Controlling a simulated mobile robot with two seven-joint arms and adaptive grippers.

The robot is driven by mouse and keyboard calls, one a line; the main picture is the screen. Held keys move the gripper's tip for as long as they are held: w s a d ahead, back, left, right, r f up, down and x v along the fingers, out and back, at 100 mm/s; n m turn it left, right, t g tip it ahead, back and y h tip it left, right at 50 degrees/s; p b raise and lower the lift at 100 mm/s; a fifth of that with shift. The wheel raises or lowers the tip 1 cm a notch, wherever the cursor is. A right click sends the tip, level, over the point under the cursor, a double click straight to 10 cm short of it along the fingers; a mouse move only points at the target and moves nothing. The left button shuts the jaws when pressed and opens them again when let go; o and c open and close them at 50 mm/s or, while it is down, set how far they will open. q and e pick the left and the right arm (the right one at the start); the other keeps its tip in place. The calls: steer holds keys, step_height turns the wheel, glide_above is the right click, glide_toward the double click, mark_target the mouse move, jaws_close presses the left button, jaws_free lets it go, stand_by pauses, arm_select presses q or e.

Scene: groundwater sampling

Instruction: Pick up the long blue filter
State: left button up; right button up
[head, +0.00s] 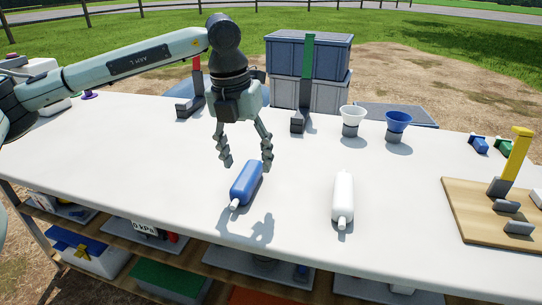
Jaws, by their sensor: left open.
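The long blue filter (246,184) lies on the white table near its front edge, its white tip pointing toward the front left. My left gripper (245,163) points down above the far end of the filter, with its fingers spread and nothing between them. The fingers look apart from the filter; the exact height gap is hard to tell. A white filter (343,198) of similar shape lies to the right. My right gripper is not in view.
A white funnel (352,117) and a blue funnel (398,122) stand behind. A wooden board (464,218) with a yellow-handled stand is at the right. Upright red (197,83) and green (307,58) pieces stand at the back. The table around both filters is clear.

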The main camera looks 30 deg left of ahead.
mark_target(247, 174)
arm_select(q)
steer(key=shift+w+a+r+y, duration=0.15)
steer(key=shift+w+a, duration=0.05)
steer(key=shift+a, duration=0.25)
steer(key=shift+w+a+r+y, duration=0.15)
steer(key=shift+a, duration=0.25)
steer(key=shift+w+a+f, duration=0.15)
steer(key=shift+a+f, duration=0.05)
steer(key=shift+f, duration=0.95)
steer(key=f, duration=0.2)
steer(key=w+f, duration=0.1)
steer(key=f, duration=0.2)
steer(key=shift+w+d+p, duration=0.1)
steer(key=shift+w+p, duration=0.1)
steer(key=shift+p, duration=0.2)
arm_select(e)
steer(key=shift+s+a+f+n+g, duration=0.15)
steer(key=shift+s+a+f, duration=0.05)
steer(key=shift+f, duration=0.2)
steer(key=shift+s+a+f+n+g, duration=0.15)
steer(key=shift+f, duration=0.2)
arm_select(q)
steer(key=shift+c, duration=0.4)
steer(key=c, duration=1.2)
